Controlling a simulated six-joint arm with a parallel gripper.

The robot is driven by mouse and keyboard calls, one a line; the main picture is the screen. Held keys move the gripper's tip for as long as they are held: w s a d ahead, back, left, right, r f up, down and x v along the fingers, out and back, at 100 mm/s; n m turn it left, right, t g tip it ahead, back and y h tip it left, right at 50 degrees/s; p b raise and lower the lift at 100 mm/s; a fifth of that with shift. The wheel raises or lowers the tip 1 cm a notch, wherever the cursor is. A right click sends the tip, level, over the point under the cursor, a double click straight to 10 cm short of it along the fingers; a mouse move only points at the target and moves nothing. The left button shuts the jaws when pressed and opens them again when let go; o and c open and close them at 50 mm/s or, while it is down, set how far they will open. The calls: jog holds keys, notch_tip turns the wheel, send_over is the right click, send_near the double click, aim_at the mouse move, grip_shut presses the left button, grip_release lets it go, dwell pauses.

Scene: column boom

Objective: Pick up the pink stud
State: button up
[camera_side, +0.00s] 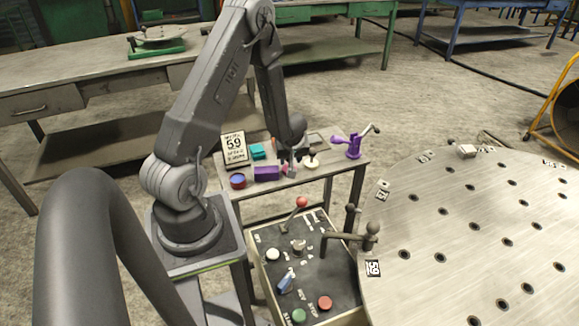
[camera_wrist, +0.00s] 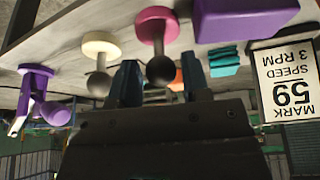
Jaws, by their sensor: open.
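The pink stud (camera_wrist: 157,24) shows in the wrist view as a pink disc base with a stem and a dark ball knob. The picture is upside down, so the base is at the top on the table. The ball appears between the two fingertips of my gripper (camera_wrist: 159,78), which is open and empty. I cannot tell whether the fingers reach around the ball. In the side view, my gripper (camera_side: 293,163) is low over the small table, and the pink stud (camera_side: 286,170) is mostly hidden beside it.
A cream stud (camera_wrist: 101,43) stands close beside the pink one. A purple block (camera_side: 266,174), a teal block (camera_side: 257,152), a round red and blue piece (camera_side: 238,181) and a sign (camera_side: 235,148) stand left. A purple crank device (camera_side: 353,145) stands at the table's right end.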

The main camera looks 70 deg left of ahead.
jog(key=shift+x, duration=1.15)
jog(key=shift+c, duration=0.3)
jog(key=c, duration=0.6)
jog(key=shift+r, duration=0.15)
notch_tip(320, 180, up, 18)
jog(key=shift+f, duration=0.1)
